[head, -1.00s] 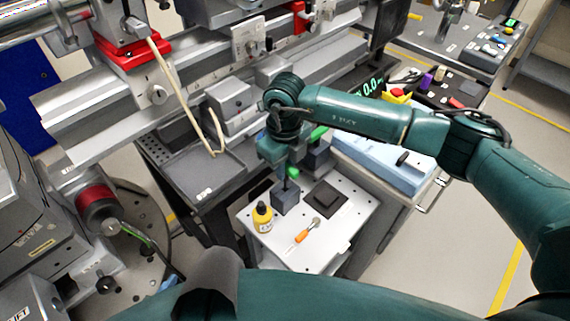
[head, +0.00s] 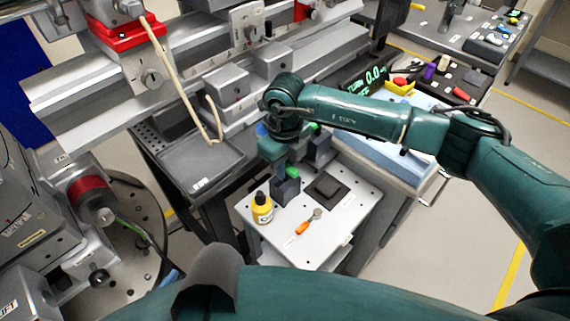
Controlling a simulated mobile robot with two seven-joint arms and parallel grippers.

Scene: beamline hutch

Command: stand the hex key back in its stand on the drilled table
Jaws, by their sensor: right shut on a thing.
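My right gripper (head: 284,171) points down at the back of the small white drilled table (head: 330,238). It is shut on the hex key, which is too small and covered to make out clearly. The stand, a dark grey block (head: 287,193), is on the table directly below the fingers. The gripper appears very close above the block's top. I cannot tell whether the key is in a hole of the stand. My left gripper is not in view.
On the drilled table are a yellow bottle (head: 262,208), an orange-handled tool (head: 308,223) and a dark square pad (head: 327,189). A grey tray (head: 200,163) lies to the left. A light blue case (head: 385,155) is at the right. The table's front right is clear.

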